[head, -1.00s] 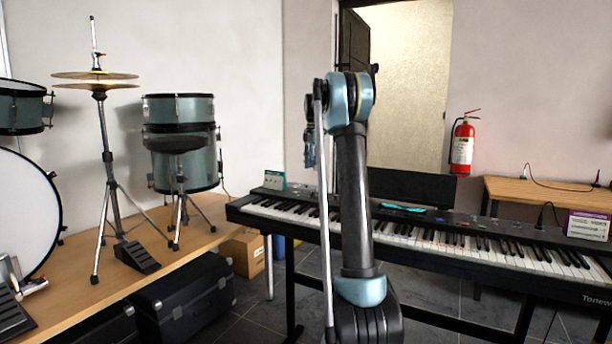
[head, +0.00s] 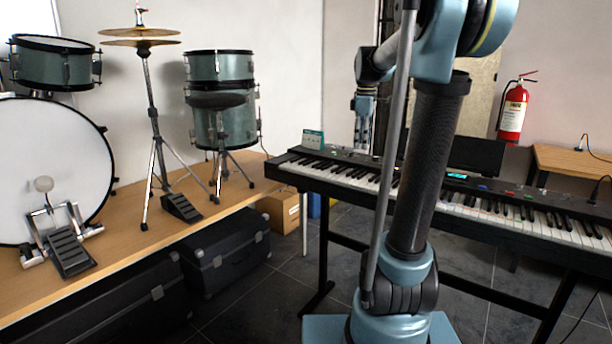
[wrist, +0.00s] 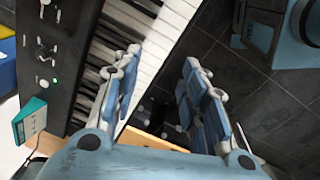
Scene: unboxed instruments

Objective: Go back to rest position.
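The keyboard's keys (wrist: 150,30) and control panel lie beyond the left finger, and dark floor tiles lie beyond the right one. I cannot tell the exact height of the fingertips above the keyboard. My upright arm hides part of the keyboard.
A wooden platform (head: 120,240) with drums, cymbals and pedals stands at left, with black cases (head: 228,256) below. A small teal box (head: 313,139) stands on the keyboard's left end. A red fire extinguisher (head: 513,112) hangs at right. Some tiled floor is clear (head: 262,305).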

